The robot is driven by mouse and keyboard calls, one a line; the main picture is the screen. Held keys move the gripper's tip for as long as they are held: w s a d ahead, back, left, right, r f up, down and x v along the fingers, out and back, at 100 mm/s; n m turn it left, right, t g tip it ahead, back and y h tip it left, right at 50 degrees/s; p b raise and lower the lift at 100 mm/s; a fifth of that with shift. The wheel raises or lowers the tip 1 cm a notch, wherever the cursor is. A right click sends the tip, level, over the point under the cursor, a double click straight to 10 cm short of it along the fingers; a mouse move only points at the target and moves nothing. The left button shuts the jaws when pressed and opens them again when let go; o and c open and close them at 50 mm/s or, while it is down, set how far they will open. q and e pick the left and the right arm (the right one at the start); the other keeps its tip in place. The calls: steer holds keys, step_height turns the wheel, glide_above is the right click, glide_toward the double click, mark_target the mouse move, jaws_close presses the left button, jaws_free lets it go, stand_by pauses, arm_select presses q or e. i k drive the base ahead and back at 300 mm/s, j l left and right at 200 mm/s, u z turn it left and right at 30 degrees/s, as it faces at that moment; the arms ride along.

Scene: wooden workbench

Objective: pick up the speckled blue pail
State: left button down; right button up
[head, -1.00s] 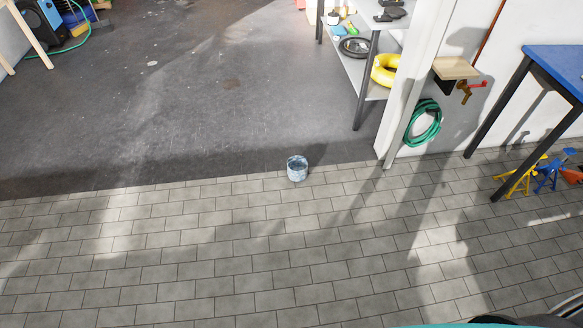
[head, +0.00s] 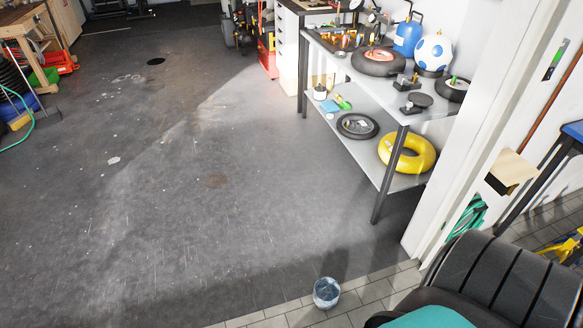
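The speckled blue pail (head: 326,293) stands upright on the floor at the bottom of the head view, right of the middle. It is small, with a mottled blue and white wall and an open top. It sits by the line where the paving tiles meet the dark floor. Neither of my grippers shows. A dark ribbed part with a teal piece, likely mine, fills the bottom right corner, apart from the pail in the picture.
A grey two-level shelf (head: 335,92) stands right of centre, with a yellow ring (head: 428,153) on its lower level. A white door frame (head: 445,205) stands right of the pail. The dark floor (head: 150,200) left of the pail is mostly open.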

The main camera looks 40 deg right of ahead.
mark_target(327, 290)
steer(key=i+j+z, duration=0.1)
steer(key=i+z, duration=0.15)
steer(key=i, duration=0.35)
steer(key=i+j+z, duration=0.2)
steer(key=i, duration=0.35)
steer(key=i+z, duration=0.2)
steer(key=z, duration=0.25)
steer(key=i+j+z, duration=0.1)
steer(key=z, duration=0.3)
steer(key=i+j+z, duration=0.2)
steer(key=z, duration=0.25)
steer(key=i+j+z, duration=0.25)
steer(key=z, duration=0.15)
steer(key=i+j+z, duration=0.15)
steer(key=z, duration=0.3)
steer(key=j, duration=0.1)
